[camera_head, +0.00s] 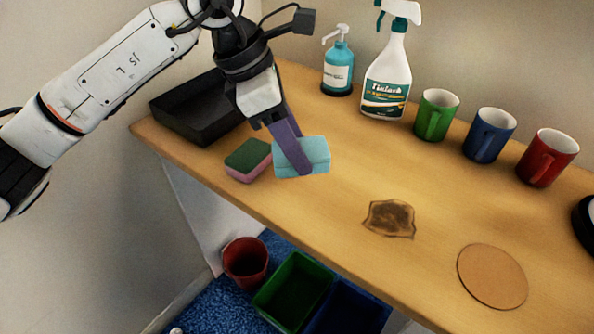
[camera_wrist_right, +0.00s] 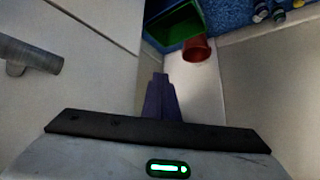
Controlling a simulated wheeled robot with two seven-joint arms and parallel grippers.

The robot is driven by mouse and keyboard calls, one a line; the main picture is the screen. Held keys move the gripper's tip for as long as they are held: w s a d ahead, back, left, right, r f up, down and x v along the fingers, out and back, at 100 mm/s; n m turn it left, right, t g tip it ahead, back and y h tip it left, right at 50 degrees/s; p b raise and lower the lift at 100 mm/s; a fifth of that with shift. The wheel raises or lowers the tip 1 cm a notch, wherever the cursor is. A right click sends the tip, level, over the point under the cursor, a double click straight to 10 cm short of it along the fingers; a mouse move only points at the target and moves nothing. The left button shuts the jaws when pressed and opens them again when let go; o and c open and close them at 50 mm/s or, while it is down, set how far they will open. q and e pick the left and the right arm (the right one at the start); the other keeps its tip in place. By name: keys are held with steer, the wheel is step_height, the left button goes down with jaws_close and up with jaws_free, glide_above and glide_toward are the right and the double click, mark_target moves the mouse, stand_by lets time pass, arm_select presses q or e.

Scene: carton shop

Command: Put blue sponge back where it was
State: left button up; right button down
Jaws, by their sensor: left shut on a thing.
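The blue sponge (camera_head: 316,152) is light blue and sits at the fingers of my left gripper (camera_head: 296,160), near the table's left front part. My left gripper is shut on it, and one purple finger covers part of its near face. I cannot tell whether the sponge touches the table. A green and pink sponge (camera_head: 248,160) lies just left of it. My right gripper (camera_wrist_right: 160,84) shows only in the right wrist view, with its purple fingers together and nothing between them, over the floor.
A black tray (camera_head: 197,115) stands behind the green and pink sponge. A soap dispenser (camera_head: 338,70), spray bottle (camera_head: 387,82), and green (camera_head: 434,117), blue (camera_head: 487,137) and red (camera_head: 545,160) mugs line the back.

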mark_target(279, 152)
arm_select(q)
step_height(279, 152, down, 3)
steer(key=shift+s+r, duration=0.1)
steer(key=shift+s, duration=0.05)
steer(key=shift+f+p, duration=0.3)
steer(key=shift+f, duration=1.9)
steer(key=o, duration=0.9)
arm_select(e)
steer(key=shift+s+r, duration=0.15)
steer(key=shift+r, duration=0.05)
arm_select(q)
steer(key=v, duration=1.2)
steer(key=shift+b, duration=0.4)
arm_select(e)
steer(key=shift+f, duration=0.3)
